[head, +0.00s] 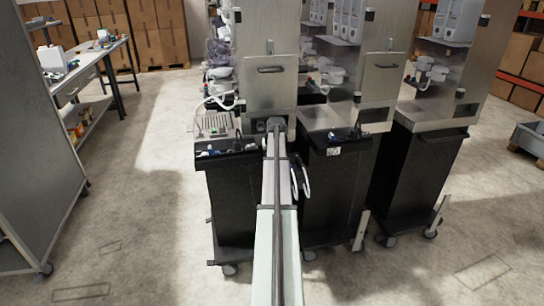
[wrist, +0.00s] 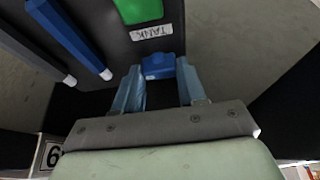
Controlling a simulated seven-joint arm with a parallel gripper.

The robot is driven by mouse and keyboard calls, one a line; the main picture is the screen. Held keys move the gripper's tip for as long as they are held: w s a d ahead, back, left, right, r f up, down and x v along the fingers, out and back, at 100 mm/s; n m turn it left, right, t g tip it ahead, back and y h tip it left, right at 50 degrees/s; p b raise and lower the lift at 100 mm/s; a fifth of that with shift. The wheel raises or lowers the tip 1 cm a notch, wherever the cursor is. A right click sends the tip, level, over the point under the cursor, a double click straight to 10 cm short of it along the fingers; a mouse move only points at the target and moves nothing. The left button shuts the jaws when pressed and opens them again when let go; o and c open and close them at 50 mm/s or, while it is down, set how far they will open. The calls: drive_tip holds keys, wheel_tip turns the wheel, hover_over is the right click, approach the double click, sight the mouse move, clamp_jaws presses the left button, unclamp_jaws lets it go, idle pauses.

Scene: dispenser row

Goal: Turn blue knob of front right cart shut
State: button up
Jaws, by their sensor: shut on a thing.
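The blue knob (wrist: 158,67) shows in the wrist view on a dark panel, below a label reading TANK (wrist: 151,32). My gripper (wrist: 159,72) has one finger on each side of the knob, with the fingertips closed on it. In the head view my arm reaches forward to the row of carts, and my gripper's wrist end (head: 275,124) is between the left dark cart (head: 232,205) and the middle dark cart (head: 335,200). The knob and fingertips cannot be made out there.
Another dark cart (head: 415,180) stands at right. A workbench (head: 85,65) is at far left. Bare floor (head: 145,190) lies left of the carts.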

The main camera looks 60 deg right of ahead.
drive_tip(key=o, duration=1.1)
drive_tip(key=shift+c, duration=0.2)
drive_tip(key=shift+r, duration=0.1)
drive_tip(key=v, duration=1.3)
drive_tip(key=shift+r, duration=0.35)
drive_tip(key=shift+s+f, duration=0.1)
drive_tip(key=shift+s, duration=0.05)
